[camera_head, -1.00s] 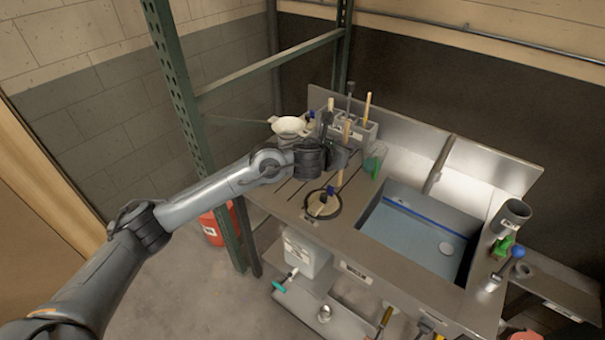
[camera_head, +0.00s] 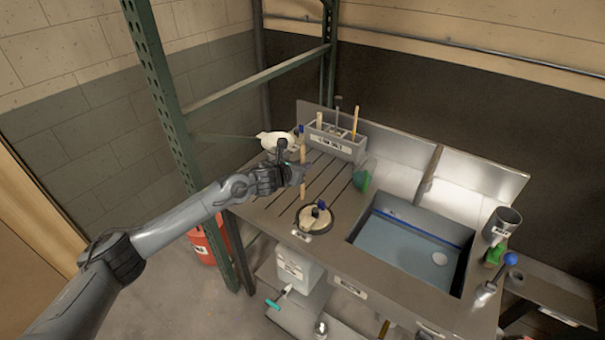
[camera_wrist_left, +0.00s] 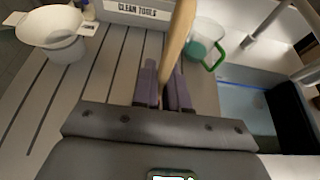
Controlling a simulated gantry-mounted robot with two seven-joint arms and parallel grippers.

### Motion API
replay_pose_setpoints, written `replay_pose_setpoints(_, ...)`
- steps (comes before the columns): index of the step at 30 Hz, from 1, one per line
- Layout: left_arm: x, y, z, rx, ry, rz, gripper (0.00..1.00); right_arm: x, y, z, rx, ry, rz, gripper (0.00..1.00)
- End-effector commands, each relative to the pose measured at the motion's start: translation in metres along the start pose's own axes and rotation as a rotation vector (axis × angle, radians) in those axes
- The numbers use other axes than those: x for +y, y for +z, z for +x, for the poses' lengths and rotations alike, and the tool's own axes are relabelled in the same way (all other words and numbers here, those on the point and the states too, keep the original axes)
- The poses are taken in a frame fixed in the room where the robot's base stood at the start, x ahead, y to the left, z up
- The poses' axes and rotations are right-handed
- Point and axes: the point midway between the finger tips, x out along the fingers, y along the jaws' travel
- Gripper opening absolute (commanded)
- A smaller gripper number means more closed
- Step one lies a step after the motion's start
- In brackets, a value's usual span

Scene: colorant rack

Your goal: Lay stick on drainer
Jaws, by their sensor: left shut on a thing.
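My left gripper (camera_head: 297,176) is shut on a pale wooden stick (camera_head: 303,158), held roughly upright over the drainer. The drainer (camera_head: 322,182) is the grey grooved board left of the sink. In the left wrist view the stick (camera_wrist_left: 179,38) rises between the purple-grey fingertips (camera_wrist_left: 165,86), above the grooves of the drainer (camera_wrist_left: 108,78). The lower end of the stick is hidden there, so I cannot tell whether it touches the board. My right gripper is not in view.
A grey "CLEAN TOOLS" bin (camera_head: 335,145) holding tools stands behind the drainer. A white bowl-like vessel (camera_head: 275,139) is back left, a green-handled clear jug (camera_head: 362,177) to the right. A round pot (camera_head: 314,219) sits in front. The sink (camera_head: 410,240) lies right.

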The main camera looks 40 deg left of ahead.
Motion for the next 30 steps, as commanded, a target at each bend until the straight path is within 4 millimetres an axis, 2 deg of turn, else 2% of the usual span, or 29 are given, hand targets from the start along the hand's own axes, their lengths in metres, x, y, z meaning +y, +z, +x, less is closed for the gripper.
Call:
replay_pose_setpoints(1,0.000,-0.009,0.003,0.004,0.000,-0.001,0.00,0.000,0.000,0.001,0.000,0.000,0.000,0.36)
replay_pose_setpoints(6,0.000,-0.025,0.010,0.002,0.000,-0.001,0.00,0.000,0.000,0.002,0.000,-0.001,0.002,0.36)
replay_pose_setpoints(18,0.000,-0.029,0.012,0.001,0.001,-0.001,0.00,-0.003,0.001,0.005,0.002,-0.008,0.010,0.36)
replay_pose_setpoints(19,0.000,-0.029,0.012,0.000,0.001,-0.001,0.15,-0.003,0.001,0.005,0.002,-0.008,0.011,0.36)
replay_pose_setpoints(24,0.000,-0.028,0.011,0.001,0.001,-0.001,0.39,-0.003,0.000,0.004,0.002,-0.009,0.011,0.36)
replay_pose_setpoints(30,0.000,-0.028,0.011,0.001,0.001,-0.001,0.39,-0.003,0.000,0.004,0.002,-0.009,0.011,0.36)
